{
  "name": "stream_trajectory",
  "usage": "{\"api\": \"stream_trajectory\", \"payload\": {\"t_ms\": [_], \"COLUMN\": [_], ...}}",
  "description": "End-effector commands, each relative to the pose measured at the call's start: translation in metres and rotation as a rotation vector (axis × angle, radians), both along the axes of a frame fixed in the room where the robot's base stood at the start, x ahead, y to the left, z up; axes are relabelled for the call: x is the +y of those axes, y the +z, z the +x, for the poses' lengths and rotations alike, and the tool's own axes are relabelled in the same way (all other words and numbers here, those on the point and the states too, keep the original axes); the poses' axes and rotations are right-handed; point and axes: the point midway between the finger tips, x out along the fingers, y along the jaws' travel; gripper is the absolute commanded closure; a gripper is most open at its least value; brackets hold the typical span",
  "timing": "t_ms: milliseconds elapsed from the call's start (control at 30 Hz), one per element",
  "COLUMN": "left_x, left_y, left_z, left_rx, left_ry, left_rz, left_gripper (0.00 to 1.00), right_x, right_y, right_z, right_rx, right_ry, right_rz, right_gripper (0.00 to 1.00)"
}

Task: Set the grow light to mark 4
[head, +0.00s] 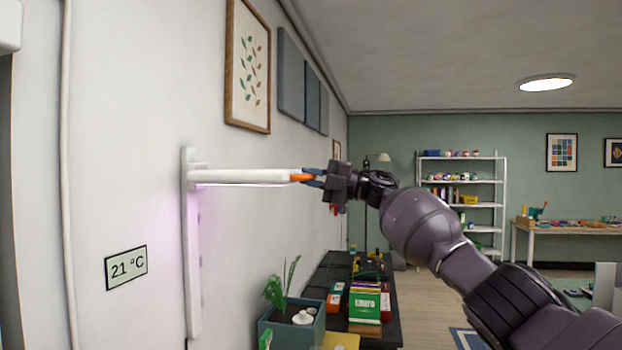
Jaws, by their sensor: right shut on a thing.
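The grow light (245,176) is a white bar with a pinkish glow under it. It juts out to the right from a white vertical rail (194,270) on the left wall, near the rail's top. The bar has an orange end (301,177). My right gripper (313,178) is shut on this orange end, at the bar's right tip. Marks on the rail are too small to read. My left gripper is not in view.
Below the light, a planter (292,335) with a green plant stands by a dark bench (388,330) holding boxes and other items. A 21 °C sign (126,267) hangs on the wall left of the rail. Shelves (486,164) stand far back. Open air lies between light and plant.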

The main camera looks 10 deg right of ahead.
Motion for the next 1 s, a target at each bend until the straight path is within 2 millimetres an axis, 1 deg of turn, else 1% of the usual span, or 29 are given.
{"api": "stream_trajectory", "payload": {"t_ms": [33,133,433,467,500,600,867,1000], "left_x": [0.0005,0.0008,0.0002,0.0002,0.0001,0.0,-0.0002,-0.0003], "left_y": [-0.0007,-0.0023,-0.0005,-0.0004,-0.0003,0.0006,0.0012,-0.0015], "left_z": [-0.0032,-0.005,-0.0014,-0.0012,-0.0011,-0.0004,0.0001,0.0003], "left_rx": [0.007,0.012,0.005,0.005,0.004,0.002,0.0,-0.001], "left_ry": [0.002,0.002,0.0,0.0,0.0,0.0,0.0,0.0], "left_rz": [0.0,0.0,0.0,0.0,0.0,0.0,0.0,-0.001], "left_gripper": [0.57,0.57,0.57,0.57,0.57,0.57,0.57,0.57], "right_x": [-0.0005,-0.0007,-0.001,-0.0011,-0.0011,-0.001,-0.001,-0.009], "right_y": [0.0042,0.0055,0.0084,0.0086,0.0088,0.0077,0.005,0.0024], "right_z": [-0.0002,-0.0004,-0.0009,-0.0009,-0.0009,-0.0008,-0.0005,-0.0029], "right_rx": [-0.002,-0.003,-0.005,-0.006,-0.006,-0.005,-0.003,-0.002], "right_ry": [-0.001,-0.001,-0.002,-0.002,-0.002,-0.002,-0.001,-0.003], "right_rz": [0.003,0.004,0.009,0.01,0.01,0.008,0.004,0.004], "right_gripper": [1.0,1.0,1.0,0.81,0.75,0.61,0.61,0.61]}}
